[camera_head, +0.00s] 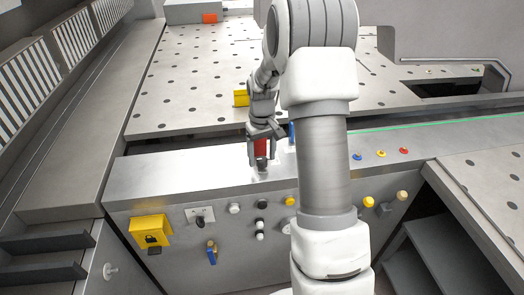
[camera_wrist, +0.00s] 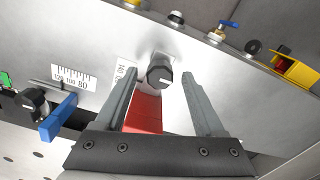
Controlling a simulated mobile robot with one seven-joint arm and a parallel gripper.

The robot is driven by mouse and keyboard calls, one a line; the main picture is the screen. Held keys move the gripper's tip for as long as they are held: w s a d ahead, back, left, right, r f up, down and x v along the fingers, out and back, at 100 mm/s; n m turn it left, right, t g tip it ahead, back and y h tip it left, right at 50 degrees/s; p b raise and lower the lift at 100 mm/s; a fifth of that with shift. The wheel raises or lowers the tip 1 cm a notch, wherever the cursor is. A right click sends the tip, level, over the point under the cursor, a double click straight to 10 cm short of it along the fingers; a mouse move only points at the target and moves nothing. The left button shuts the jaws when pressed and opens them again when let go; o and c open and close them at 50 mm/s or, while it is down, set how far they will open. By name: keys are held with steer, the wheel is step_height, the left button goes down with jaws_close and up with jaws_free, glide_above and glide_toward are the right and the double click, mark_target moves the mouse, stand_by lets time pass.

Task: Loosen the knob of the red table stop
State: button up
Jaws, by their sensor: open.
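The red table stop (camera_wrist: 145,112) lies on the metal ledge, between my gripper's fingers in the wrist view. It also shows as a small red block under my gripper in the head view (camera_head: 260,147). Its dark round knob (camera_wrist: 160,76), with a pale index line, sits at the end of the red stop. My gripper (camera_wrist: 160,73) is open, with one finger on each side of the knob and visible gaps to both. In the head view my gripper (camera_head: 264,150) points down over the stop and partly hides it.
A blue stop (camera_wrist: 58,118) with its own black knob (camera_wrist: 32,101) and a printed scale (camera_wrist: 74,78) are at the left in the wrist view. Buttons, a blue-handled valve (camera_head: 211,254) and a yellow lock box (camera_head: 151,230) line the front panel. A yellow block (camera_head: 241,98) stands behind my gripper.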

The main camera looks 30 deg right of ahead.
mark_target(262, 159)
step_height(262, 159, up, 17)
steer(key=shift+r, duration=0.2)
steer(key=shift+r, duration=0.1)
stand_by(0.6)
